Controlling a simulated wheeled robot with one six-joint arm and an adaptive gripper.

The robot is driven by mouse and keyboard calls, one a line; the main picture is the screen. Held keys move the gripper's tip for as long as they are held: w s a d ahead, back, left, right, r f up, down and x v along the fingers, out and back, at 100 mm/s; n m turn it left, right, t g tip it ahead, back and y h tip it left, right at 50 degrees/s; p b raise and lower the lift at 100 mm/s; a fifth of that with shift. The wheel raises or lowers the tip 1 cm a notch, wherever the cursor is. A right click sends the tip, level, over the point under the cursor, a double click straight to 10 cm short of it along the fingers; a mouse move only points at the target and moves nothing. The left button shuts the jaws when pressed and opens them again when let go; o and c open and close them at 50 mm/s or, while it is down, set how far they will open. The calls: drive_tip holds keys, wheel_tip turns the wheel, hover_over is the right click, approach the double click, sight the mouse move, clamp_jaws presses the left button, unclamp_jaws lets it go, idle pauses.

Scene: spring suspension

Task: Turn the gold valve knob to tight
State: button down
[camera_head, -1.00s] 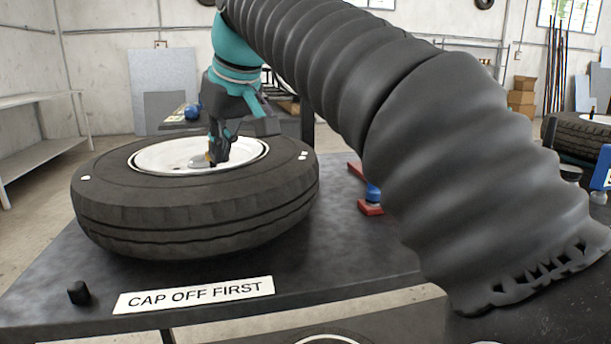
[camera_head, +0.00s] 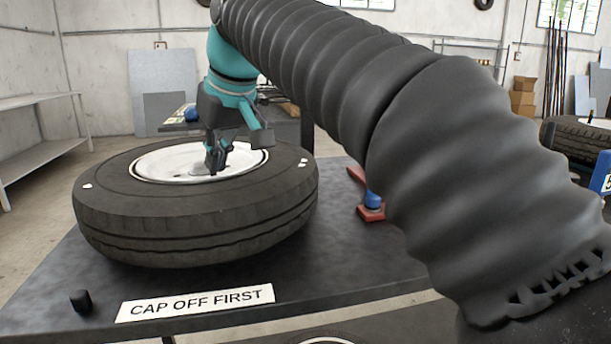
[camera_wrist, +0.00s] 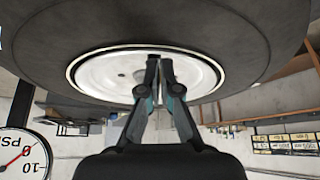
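A black tire (camera_head: 200,228) with a white rim (camera_head: 150,166) lies flat on the dark table. My gripper (camera_head: 215,171) points down at the rim's middle. In the wrist view, my gripper's fingertips (camera_wrist: 159,62) are close together with a narrow gap, in front of the white rim (camera_wrist: 100,72). The gold valve knob does not show in either current view; the fingers may hide it. I cannot tell whether anything is between the fingertips.
A small black cap (camera_head: 80,300) stands on the table's front left, beside a "CAP OFF FIRST" label (camera_head: 196,302). A red and blue object (camera_head: 371,206) sits right of the tire. A pressure gauge (camera_wrist: 22,153) shows in the wrist view.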

drive_tip(key=shift+s, duration=0.15)
drive_tip(key=shift+s+d, duration=0.15)
drive_tip(key=shift+s, duration=0.05)
drive_tip(key=shift+r, duration=3)
